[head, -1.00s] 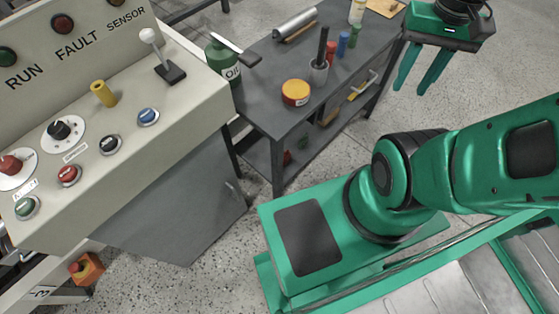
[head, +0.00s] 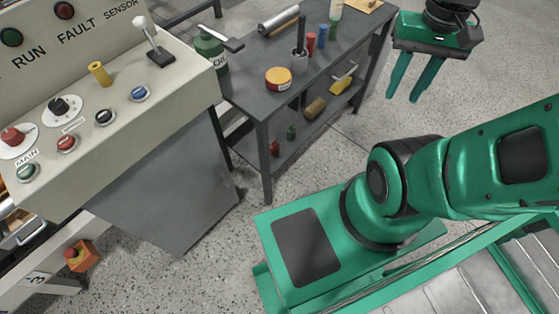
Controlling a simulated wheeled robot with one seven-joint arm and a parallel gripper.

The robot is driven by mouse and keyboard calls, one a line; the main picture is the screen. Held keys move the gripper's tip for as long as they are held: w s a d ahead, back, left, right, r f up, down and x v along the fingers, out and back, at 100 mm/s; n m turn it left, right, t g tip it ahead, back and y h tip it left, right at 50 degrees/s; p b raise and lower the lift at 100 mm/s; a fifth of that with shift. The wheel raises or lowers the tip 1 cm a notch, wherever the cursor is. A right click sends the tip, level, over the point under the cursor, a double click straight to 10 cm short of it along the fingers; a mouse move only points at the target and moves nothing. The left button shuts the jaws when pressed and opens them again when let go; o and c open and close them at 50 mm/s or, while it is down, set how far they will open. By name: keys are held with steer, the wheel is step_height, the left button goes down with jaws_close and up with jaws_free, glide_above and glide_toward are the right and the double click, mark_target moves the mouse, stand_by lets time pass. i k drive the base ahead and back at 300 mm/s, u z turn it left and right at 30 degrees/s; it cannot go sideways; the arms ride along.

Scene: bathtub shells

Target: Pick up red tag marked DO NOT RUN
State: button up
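I cannot make out a red tag marked DO NOT RUN in the head view. My gripper (head: 401,98) hangs at the upper right with its two green fingers apart and nothing between them. It appears over the floor, to the right of the grey workbench (head: 250,98). The control panel (head: 120,128) at the left carries several knobs and buttons, a lever (head: 150,40) and a yellow post (head: 100,74). No tag shows on them.
The bench top holds a yellow-and-red tin (head: 279,79), a tool cup (head: 299,62) and several small bottles. A green oil can (head: 210,50) stands between panel and bench. The bench's lower shelf holds small items. Speckled floor lies open at the right.

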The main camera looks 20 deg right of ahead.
mark_target(274, 148)
steer(key=k, duration=0.95)
steer(key=z, duration=0.8)
steer(key=i, duration=1)
steer(key=u, duration=0.05)
